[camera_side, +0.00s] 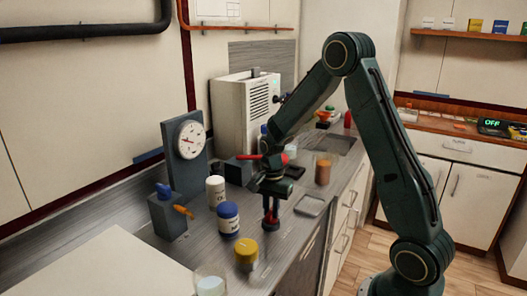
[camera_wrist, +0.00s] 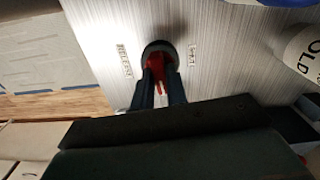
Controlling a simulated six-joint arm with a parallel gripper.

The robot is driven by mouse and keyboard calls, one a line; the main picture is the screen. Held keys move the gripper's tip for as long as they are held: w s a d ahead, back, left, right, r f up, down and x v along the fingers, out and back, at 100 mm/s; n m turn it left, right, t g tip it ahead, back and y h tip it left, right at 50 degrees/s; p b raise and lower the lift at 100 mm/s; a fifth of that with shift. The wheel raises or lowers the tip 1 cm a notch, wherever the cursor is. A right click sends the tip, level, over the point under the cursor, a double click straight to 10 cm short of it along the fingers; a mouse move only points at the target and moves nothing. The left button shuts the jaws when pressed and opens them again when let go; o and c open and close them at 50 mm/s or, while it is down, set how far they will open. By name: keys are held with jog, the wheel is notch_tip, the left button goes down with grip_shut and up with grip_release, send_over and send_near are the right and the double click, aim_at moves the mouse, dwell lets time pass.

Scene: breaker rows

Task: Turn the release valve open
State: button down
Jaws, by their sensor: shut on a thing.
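The release valve (camera_wrist: 157,62) has a red handle on a round dark base, set on the brushed-metal counter. In the wrist view a small label (camera_wrist: 125,60), apparently reading "RELEASE", lies left of it. Another label (camera_wrist: 192,55), too small to read surely, lies right of it. My gripper (camera_wrist: 160,80) is shut on the red handle, one dark finger on each side. The handle points roughly along the fingers, between the labels.
A yellow-lidded jar (camera_side: 246,254), a blue-lidded jar (camera_side: 228,220) and a white canister (camera_side: 215,191) stand left of my gripper. A dial gauge (camera_side: 190,140) stands behind. A brown jar (camera_side: 323,172) and shallow tray (camera_side: 310,206) are to the right.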

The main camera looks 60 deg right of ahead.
aim_at(271, 211)
jog(key=shift+m, duration=0.6)
jog(key=c, duration=1.4)
grip_release()
jog(key=shift+r, duration=0.1)
notch_tip(271, 211, up, 14)
